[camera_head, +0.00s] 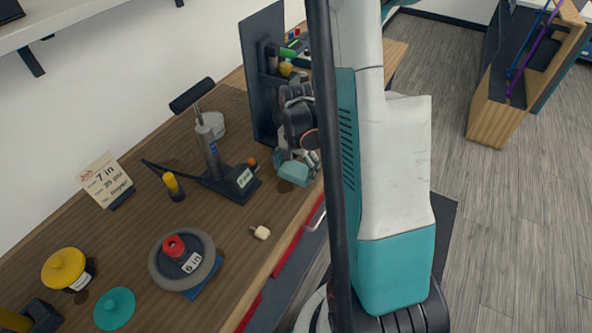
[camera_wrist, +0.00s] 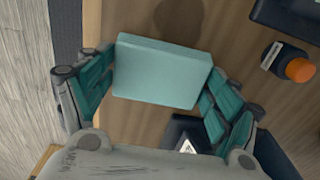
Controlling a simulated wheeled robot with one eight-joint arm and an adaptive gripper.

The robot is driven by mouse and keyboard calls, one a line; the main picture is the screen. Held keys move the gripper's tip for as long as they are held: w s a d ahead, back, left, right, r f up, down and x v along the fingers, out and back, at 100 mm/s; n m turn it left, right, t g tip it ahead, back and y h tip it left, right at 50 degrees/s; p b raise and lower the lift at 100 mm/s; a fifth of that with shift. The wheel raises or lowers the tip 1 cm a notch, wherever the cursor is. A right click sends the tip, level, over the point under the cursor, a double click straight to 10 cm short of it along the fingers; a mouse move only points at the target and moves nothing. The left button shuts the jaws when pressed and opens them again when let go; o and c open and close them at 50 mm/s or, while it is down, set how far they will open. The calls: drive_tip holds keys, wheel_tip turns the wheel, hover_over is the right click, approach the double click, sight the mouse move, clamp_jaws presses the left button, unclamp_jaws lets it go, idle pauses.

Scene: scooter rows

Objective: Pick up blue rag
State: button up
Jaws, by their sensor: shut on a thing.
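The blue rag (camera_wrist: 163,72) looks like a pale teal, box-shaped block in the wrist view. My gripper (camera_wrist: 161,80) is shut on it, with one teal-padded finger against each side. A round dark shadow lies on the table beyond it, and the rag appears to be held above the tabletop. In the head view the rag (camera_head: 293,173) shows at the end of my gripper (camera_head: 297,158), over the table's right edge area. My arm hides part of the gripper there.
The wooden table (camera_head: 225,230) holds a pump-like tool with a black base (camera_head: 232,180), a wheel (camera_head: 182,260), a small cream item (camera_head: 261,233) and a sign card (camera_head: 105,182). A dark upright panel (camera_head: 264,70) stands close behind my gripper. An orange-capped bottle (camera_wrist: 288,63) is at right.

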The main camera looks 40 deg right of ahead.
sight(295, 168)
wheel_tip(295, 168, up, 20)
drive_tip(key=p, duration=0.5)
idle(0.3)
drive_tip(key=shift+o, duration=0.9)
drive_tip(key=shift+c, duration=0.3)
